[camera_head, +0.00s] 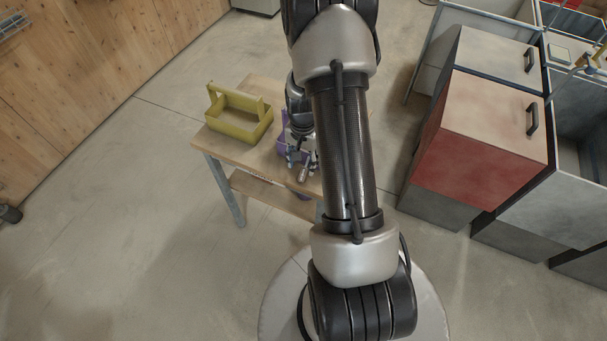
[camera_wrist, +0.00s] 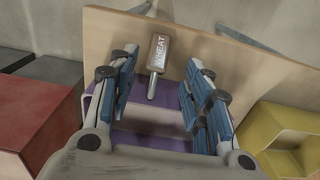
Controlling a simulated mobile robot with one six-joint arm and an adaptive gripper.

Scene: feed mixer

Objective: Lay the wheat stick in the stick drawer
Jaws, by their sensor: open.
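The wheat stick (camera_wrist: 158,52) has a brown block marked WHEAT and a thin metal shaft. My gripper is open, with blue-padded fingers on either side of the stick and visible gaps between. In the head view my gripper (camera_head: 302,163) is low over the table, and a small brownish piece (camera_head: 303,173) beside it looks like the stick. I cannot tell which compartment is the stick drawer; no open drawer is clearly seen.
A yellow-green caddy (camera_head: 262,125) stands on the wooden table (camera_head: 217,147). A purple container (camera_head: 282,148) is by my gripper, partly hidden. At right are a red-fronted cabinet (camera_head: 465,160) with handles and grey open bins (camera_head: 580,150). The floor between is clear.

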